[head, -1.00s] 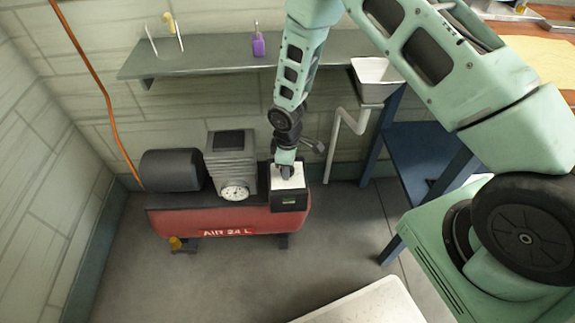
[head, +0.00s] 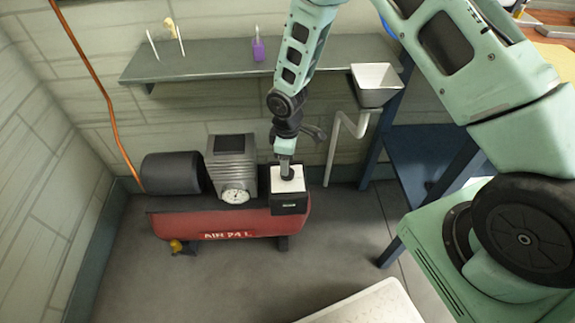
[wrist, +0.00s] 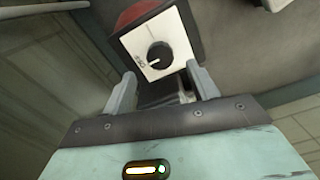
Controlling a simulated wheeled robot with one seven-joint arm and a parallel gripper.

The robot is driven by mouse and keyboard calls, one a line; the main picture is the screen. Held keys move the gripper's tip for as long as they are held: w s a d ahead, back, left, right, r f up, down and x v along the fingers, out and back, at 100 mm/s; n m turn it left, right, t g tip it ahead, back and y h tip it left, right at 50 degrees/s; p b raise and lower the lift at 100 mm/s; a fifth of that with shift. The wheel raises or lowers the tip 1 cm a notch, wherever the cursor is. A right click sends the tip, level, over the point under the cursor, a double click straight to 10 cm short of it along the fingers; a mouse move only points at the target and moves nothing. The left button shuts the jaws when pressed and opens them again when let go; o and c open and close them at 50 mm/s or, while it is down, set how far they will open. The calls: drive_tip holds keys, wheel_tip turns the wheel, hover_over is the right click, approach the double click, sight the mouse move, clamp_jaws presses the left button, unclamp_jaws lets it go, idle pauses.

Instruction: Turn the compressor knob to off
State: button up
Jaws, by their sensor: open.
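The compressor (head: 235,222) is a red tank marked AIR 24 L with a grey pump block on top. At its right end is a dark switch box (head: 290,207) with a white top plate. The black round knob (wrist: 159,55) is on that plate, which also shows in the wrist view (wrist: 180,42). In the head view my gripper (head: 284,158) is just above the knob, whose dark top partly shows.
A dial gauge (head: 235,196) and a black cylinder (head: 174,172) are left of the switch box. A wall shelf (head: 210,62) stands behind my arm. A white funnel-like basin (head: 374,78) with a pipe and a blue stand (head: 420,160) are at right.

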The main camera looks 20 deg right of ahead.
wheel_tip(320, 180, up, 12)
drive_tip(key=p, duration=0.1)
drive_tip(key=shift+p, duration=0.35)
drive_tip(key=s+a+r+m, duration=0.1)
drive_tip(key=s+a+r, duration=0.2)
drive_tip(key=s+r, duration=0.3)
drive_tip(key=s+a+r+m, duration=0.1)
drive_tip(key=s+a+r, duration=0.3)
drive_tip(key=s+r, duration=0.3)
drive_tip(key=s+r+m, duration=0.1)
drive_tip(key=s+r, duration=0.2)
drive_tip(key=s, duration=0.4)
drive_tip(key=s+r+m, duration=0.1)
drive_tip(key=s+r, duration=0.2)
drive_tip(key=s, duration=0.4)
wheel_tip(320, 180, up, 14)
drive_tip(key=p, duration=1.4)
drive_tip(key=shift+w+d+y, duration=0.15)
drive_tip(key=shift+d+y, duration=0.05)
drive_tip(key=shift+y, duration=0.1)
